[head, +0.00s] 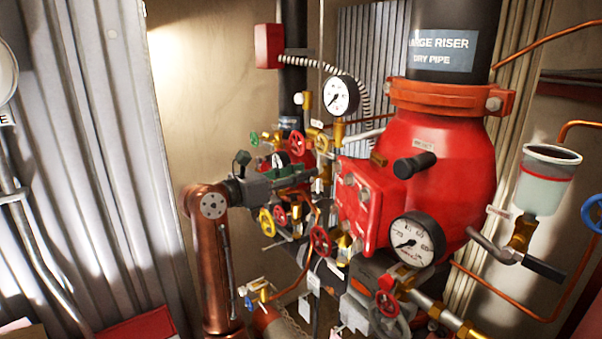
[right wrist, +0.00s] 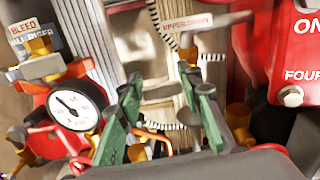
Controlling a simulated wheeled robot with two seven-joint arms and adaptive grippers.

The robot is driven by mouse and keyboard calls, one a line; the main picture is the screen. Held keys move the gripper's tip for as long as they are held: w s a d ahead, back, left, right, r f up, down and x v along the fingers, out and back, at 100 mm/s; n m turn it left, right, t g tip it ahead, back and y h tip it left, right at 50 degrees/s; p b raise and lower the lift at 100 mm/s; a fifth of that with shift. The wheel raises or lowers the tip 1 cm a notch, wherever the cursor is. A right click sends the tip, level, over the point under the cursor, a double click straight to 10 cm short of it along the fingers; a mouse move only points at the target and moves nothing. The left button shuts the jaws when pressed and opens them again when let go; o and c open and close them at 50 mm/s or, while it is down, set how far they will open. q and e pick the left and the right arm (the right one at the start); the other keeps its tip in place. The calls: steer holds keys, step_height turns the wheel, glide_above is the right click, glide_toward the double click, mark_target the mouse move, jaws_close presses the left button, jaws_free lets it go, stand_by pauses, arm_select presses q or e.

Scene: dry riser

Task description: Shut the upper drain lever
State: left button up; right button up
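My right gripper (head: 300,172) reaches in from the left in the head view, among the small valves left of the red riser body. In the right wrist view its two green fingers (right wrist: 165,105) are spread apart with nothing gripped between them. Beyond the fingertips, a grey lever handle (right wrist: 222,20) lies roughly level beside a small tag (right wrist: 186,22) with red lettering, too blurred to read surely. This looks like the upper drain lever. I cannot tell whether a fingertip touches it. In the head view I cannot make out the lever among the valves. My left gripper is not in view.
The red riser body (head: 440,185) stands right of the gripper, with a bolted red cover (head: 362,198). A dial gauge (right wrist: 75,108) and a bleed label (right wrist: 30,36) are close on the left in the wrist view. Hand wheels (head: 320,240) and thin pipes crowd below. Bare wall is behind.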

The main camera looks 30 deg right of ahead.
steer(key=c, duration=0.7)
steer(key=shift+r+m+b, duration=0.2)
steer(key=shift+m+b, duration=0.15)
steer(key=shift+m, duration=0.25)
steer(key=o, duration=1.2)
steer(key=s+a, duration=0.1)
steer(key=a, duration=1.1)
